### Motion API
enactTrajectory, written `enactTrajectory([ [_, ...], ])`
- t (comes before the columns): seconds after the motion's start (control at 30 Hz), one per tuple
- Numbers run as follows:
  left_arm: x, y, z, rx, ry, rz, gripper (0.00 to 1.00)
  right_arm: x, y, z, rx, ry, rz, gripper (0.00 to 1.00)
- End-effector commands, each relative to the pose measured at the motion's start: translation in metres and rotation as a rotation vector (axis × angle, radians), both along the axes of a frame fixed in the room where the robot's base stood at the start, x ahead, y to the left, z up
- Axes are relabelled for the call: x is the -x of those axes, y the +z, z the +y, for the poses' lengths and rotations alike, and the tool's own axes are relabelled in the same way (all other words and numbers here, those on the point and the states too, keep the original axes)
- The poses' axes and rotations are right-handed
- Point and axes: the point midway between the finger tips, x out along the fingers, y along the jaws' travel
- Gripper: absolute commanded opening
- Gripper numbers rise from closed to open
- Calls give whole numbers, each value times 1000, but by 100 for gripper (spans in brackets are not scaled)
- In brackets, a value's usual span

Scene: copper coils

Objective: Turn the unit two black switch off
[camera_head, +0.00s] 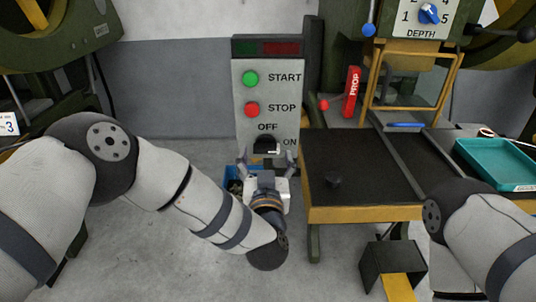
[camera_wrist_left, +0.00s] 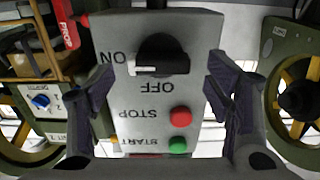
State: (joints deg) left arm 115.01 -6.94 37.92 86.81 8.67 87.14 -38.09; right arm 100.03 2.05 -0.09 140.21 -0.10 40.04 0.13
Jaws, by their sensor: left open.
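A grey control panel (camera_head: 244,123) stands upright ahead, with a black rotary switch (camera_head: 266,142) below its buttons. The switch also shows in the upside-down left wrist view (camera_wrist_left: 163,52); its white mark points to the ON side, while OFF is printed above the knob on the panel. My left gripper (camera_head: 267,160) is open in front of the switch. In the left wrist view its fingers (camera_wrist_left: 160,85) are spread to either side of the knob, with nothing between them touching it. My right arm shows at the right, but its gripper is out of view.
Above the switch are a green START button (camera_head: 251,78) and a red STOP button (camera_head: 252,109). A dark-topped bench (camera_head: 350,165) stands right of the panel, with a teal tray (camera_head: 500,160) farther right. A blue bin (camera_head: 232,178) sits low behind my left gripper.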

Motion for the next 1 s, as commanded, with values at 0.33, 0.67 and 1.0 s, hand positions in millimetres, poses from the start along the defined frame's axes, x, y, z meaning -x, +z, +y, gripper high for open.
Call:
enactTrajectory([
  [0.33, -24, 0, 0, 0, -2, 0, 72, 4, -5, 0, 0, 1, 13, 0],
  [0.67, -23, 0, 0, 0, -2, 1, 24, 4, -4, 0, 0, 1, 13, 0],
  [1.0, -23, 0, 0, 43, -2, 1, 24, 3, -4, 0, 0, 1, 10, 0],
])
